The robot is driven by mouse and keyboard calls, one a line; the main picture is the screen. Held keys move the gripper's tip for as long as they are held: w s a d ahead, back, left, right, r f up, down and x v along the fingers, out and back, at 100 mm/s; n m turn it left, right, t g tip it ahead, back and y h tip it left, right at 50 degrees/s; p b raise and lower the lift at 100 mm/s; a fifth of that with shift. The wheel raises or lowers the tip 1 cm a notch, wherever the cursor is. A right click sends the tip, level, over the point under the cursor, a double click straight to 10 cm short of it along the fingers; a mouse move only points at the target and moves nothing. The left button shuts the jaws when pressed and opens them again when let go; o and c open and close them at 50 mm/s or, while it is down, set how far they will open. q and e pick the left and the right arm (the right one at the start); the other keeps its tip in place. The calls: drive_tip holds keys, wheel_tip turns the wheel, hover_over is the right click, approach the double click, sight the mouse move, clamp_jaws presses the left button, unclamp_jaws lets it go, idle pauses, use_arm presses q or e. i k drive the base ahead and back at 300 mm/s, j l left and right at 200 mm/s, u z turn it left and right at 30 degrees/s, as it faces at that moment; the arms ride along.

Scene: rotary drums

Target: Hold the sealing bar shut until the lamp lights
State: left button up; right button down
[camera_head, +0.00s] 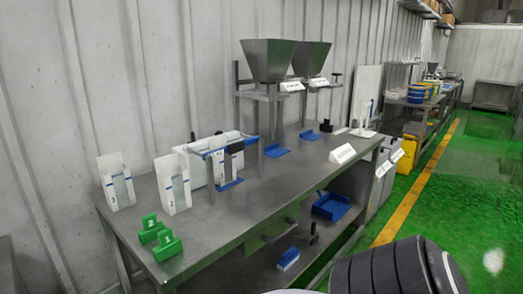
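A white sealer (203,170) stands on the steel table (245,205) against the corrugated wall. A blue bar (218,148) with a black grip (240,145) at its right end runs across the sealer's upper part. I cannot tell whether the bar is fully shut. No lit lamp can be made out on the sealer at this size. Neither of my grippers is in view. A dark ribbed link of my arm (385,272) shows at the bottom right, away from the sealer.
White pouches (117,186) (170,184) stand left of the sealer, near green numbered blocks (151,229) (167,245). Hoppers (267,58) (309,60) stand on frames at the back. A blue tray (331,206) sits under the table's right end. Green floor is clear to the right.

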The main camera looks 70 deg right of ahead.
sight(234, 148)
drive_tip(key=z, duration=1.9)
